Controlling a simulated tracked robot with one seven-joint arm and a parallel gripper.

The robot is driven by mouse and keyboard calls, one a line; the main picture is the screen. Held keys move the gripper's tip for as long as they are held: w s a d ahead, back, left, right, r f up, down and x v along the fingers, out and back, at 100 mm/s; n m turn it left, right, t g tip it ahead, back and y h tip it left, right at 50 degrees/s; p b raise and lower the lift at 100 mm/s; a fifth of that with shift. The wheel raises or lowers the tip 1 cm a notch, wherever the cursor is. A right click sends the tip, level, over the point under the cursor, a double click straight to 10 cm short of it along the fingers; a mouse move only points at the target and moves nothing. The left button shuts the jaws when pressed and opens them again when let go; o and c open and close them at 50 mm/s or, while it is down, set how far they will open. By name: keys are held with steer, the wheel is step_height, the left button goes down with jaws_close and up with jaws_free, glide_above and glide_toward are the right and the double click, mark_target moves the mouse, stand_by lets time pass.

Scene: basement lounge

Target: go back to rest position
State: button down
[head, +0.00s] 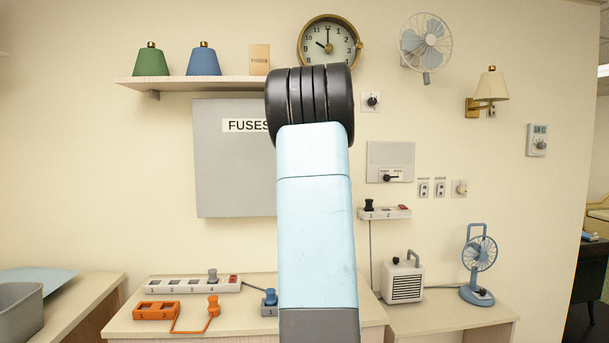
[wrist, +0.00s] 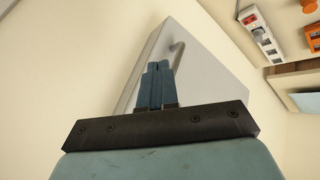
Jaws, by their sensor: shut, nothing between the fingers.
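My gripper (wrist: 155,86) shows in the wrist view with its two blue fingers together, shut and empty. In front of it is the grey fuse box (wrist: 200,60) with a curved handle (wrist: 176,52); I cannot tell the gap between the fingers and the box. In the head view my arm stands raised in the middle and the gripper itself is hidden. The fuse box door (head: 234,165), labelled FUSES, hangs on the wall, its right part hidden by my arm.
A shelf (head: 195,84) with two lampshades and a small box is above the fuse box. Below, a table (head: 215,320) holds a white power strip (head: 190,286) and an orange one (head: 157,310). A heater (head: 403,281) and blue fan (head: 479,255) stand on the right. A wall clock (head: 328,42) is behind my arm.

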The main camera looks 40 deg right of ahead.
steer(key=s+r, duration=0.2)
steer(key=r, duration=0.1)
steer(key=shift+s+d+r, duration=0.25)
steer(key=shift+s+d, duration=0.05)
steer(key=shift+d, duration=0.05)
steer(key=s+a+f+m+y, duration=0.1)
steer(key=s+a+f, duration=0.15)
steer(key=a, duration=0.75)
steer(key=s+a+f+y, duration=0.1)
steer(key=s+a, duration=0.2)
steer(key=a, duration=0.7)
steer(key=s+a+f+m+y, duration=0.1)
steer(key=s+a, duration=0.2)
steer(key=a, duration=0.7)
steer(key=s+a+f, duration=1.6)
steer(key=s+a, duration=0.2)
steer(key=s, duration=0.1)
steer(key=shift+s+a+f+m+g+y, duration=0.15)
steer(key=shift+s+a+m+g+y, duration=0.05)
steer(key=shift+a+m+g+y, duration=0.2)
